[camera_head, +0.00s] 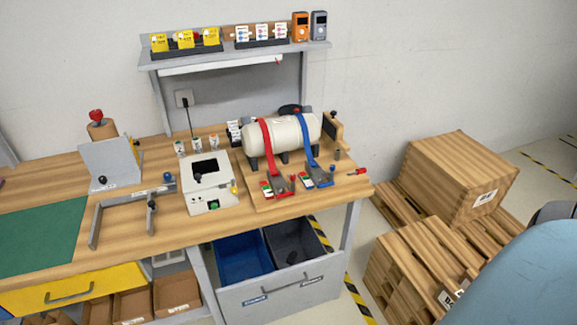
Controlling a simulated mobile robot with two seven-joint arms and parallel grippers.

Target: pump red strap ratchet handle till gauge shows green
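The red strap (267,138) runs over a cream cylindrical tank (292,136) on a wooden board on the bench. Its red ratchet (278,186) sits at the board's front edge, with a small dark-and-red handle. A small coloured gauge (266,188) with red, white and green patches is beside it; the pointer is too small to read. A blue strap (304,134) with a blue ratchet (320,177) is to the right of it. Neither of my grippers shows in the head view, and nothing is seen touching the ratchet.
A white box device (208,185) with a green button stands left of the board. A grey clamp frame (128,205) and green mat (45,233) lie farther left. An open drawer (282,292) with bins juts out below. Wooden crates (455,178) are on the floor at right.

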